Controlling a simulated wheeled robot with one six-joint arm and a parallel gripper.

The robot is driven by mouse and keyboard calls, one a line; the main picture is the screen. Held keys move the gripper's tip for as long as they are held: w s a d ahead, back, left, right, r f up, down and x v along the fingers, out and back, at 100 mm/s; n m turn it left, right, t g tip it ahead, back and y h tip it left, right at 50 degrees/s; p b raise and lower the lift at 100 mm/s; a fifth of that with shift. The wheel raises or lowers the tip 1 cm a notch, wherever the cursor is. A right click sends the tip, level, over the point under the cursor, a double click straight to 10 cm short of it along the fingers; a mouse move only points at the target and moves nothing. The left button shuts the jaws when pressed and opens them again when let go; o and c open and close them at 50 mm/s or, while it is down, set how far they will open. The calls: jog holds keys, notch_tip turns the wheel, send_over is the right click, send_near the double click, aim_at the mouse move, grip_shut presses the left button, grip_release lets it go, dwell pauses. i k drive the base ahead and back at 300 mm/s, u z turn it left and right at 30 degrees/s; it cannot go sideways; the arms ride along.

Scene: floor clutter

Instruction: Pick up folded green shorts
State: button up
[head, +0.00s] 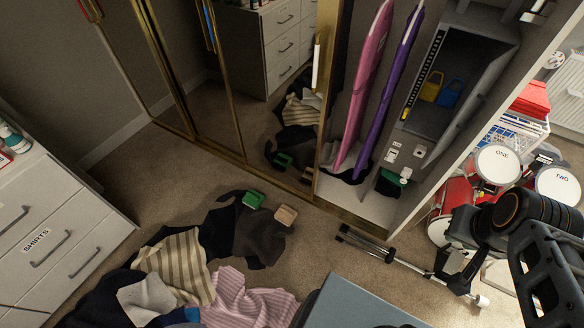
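A small folded green item (253,199), which looks like the folded green shorts, lies at the upper edge of a clothes pile on the carpet. It sits on dark clothing, beside a folded tan item (286,214). The dark end of my arm is at the right edge, well to the right of the green item and apart from it. My gripper's fingers cannot be made out clearly there, so I cannot tell whether they are open or shut.
Striped and dark clothes (180,262) spread left of centre. A drawer unit (65,240) labelled SHIRTS stands left. Mirrored sliding doors (185,80) reflect the pile. An open closet holds pink and purple boards (365,75). Red drums (455,195) stand right. Bare carpet (320,255) lies right of the pile.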

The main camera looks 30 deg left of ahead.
aim_at(253, 199)
jog(key=u, duration=2.4)
jog(key=i, duration=0.85)
jog(key=u, duration=0.8)
jog(key=i, duration=1.4)
jog(key=z, duration=0.75)
jog(key=i, duration=1)
jog(key=z, duration=1.15)
jog(key=i, duration=0.2)
jog(key=z, duration=0.1)
